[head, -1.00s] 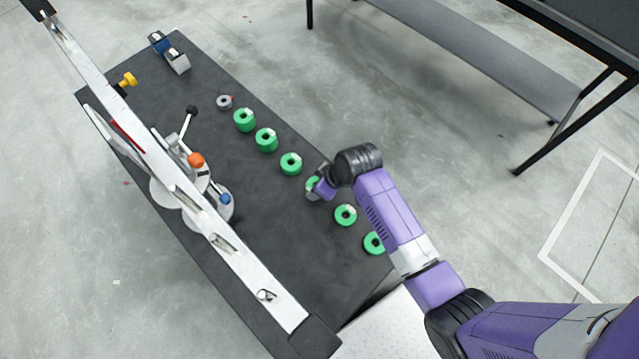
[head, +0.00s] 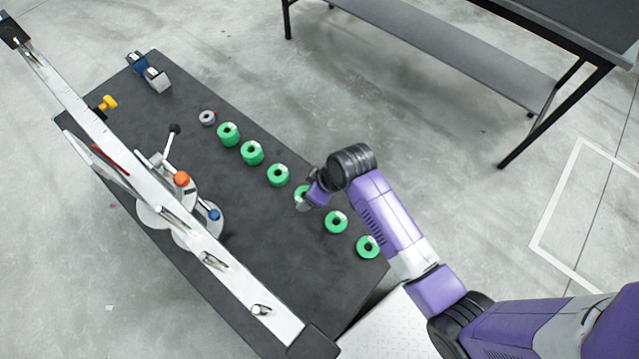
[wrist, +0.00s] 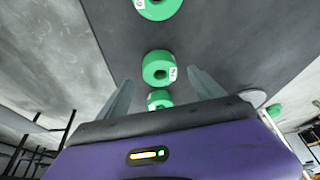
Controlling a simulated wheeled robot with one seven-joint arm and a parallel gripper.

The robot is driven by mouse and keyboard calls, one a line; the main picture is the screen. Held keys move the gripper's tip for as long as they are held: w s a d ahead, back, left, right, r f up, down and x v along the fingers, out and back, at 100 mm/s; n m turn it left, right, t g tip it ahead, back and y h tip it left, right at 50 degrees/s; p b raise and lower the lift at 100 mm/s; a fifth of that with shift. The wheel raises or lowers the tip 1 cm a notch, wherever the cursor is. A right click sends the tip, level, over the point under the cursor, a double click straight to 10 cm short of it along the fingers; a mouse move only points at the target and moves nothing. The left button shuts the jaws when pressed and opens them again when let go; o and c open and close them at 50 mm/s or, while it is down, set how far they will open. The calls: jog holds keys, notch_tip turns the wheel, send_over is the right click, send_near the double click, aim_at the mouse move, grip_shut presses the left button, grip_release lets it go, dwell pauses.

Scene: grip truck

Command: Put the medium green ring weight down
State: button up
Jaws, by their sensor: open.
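The green ring weight at my gripper (head: 308,201) stands on the dark table top (head: 235,225), in a row with other green rings. In the head view my gripper covers part of this green ring (head: 301,193). In the wrist view the two grey fingers are spread apart, with a green ring (wrist: 160,99) showing between them, its lower part hidden by the gripper body. I cannot tell whether either finger touches it. Another green ring (wrist: 159,69) lies just beyond it in the wrist view.
Neighbouring green rings stand close by, one up-left (head: 278,175) and one down-right (head: 336,222). A small grey ring (head: 207,118) ends the row. A long white beam (head: 160,190) on round bases spans the table's left side. A black-framed table (head: 450,70) stands behind.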

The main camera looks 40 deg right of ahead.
jog(key=v, duration=0.9)
jog(key=s+m+t+h, duration=0.25)
jog(key=s+t, duration=0.25)
jog(key=s, duration=0.7)
jog(key=s+a+r+m+t, duration=0.1)
jog(key=s+r+t, duration=0.2)
jog(key=s+r, duration=0.3)
jog(key=s+a+r+m+t, duration=0.1)
jog(key=s+r, duration=0.4)
jog(key=r, duration=0.8)
jog(key=shift+s+a+t+y, duration=0.35)
jog(key=shift+a+t, duration=0.3)
jog(key=shift+t, duration=0.35)
